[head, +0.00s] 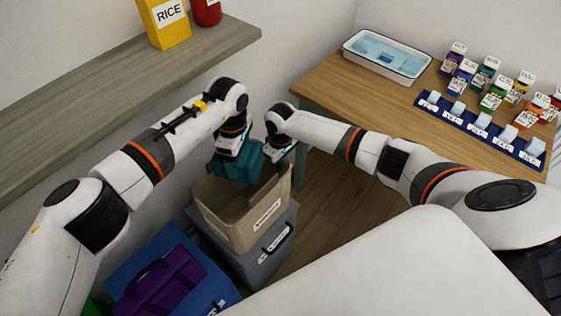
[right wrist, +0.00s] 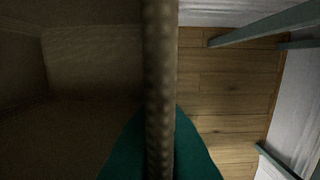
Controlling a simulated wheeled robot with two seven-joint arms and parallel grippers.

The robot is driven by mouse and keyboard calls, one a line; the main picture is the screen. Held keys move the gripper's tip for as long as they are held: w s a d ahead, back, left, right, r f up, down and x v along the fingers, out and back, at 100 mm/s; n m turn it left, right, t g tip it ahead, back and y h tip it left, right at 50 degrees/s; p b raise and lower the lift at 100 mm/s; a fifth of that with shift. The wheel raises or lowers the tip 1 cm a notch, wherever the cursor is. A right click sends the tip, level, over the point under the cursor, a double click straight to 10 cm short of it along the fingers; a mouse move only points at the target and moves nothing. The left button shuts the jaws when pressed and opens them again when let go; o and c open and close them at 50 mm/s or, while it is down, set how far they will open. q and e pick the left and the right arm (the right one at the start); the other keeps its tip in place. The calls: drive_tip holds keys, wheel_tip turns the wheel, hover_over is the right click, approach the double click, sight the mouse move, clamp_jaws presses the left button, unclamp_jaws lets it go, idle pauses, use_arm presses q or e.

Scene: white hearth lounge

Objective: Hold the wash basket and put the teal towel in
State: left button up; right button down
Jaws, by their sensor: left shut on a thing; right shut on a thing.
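The wash basket (head: 236,215) is a beige open box with a white label. It stands upright on a grey bin in the head view. My left gripper (head: 231,153) is shut on the teal towel (head: 236,170), which hangs bunched at the far side of the basket's opening; I cannot tell how far its lower end is inside. My right gripper (head: 278,154) is shut on the basket's right rim. In the right wrist view the rim (right wrist: 159,80) runs down the middle, with the basket's dark inside on the left. Teal shapes flank the rim at the bottom.
The grey bin (head: 258,258) stands on the wooden floor (head: 330,200). A blue box with a purple case (head: 160,284) is at its left. A shelf (head: 110,88) is at upper left. A wooden table (head: 340,92) with a tray and bottles is at right.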

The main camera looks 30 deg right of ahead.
use_arm(q)
drive_tip(key=shift+f, duration=1.8)
drive_tip(key=o, duration=1.2)
wheel_tip(320, 180, up, 12)
use_arm(e)
drive_tip(key=c, duration=1.5)
unclamp_jaws()
wheel_tip(320, 180, up, 12)
drive_tip(key=shift+r, duration=0.1)
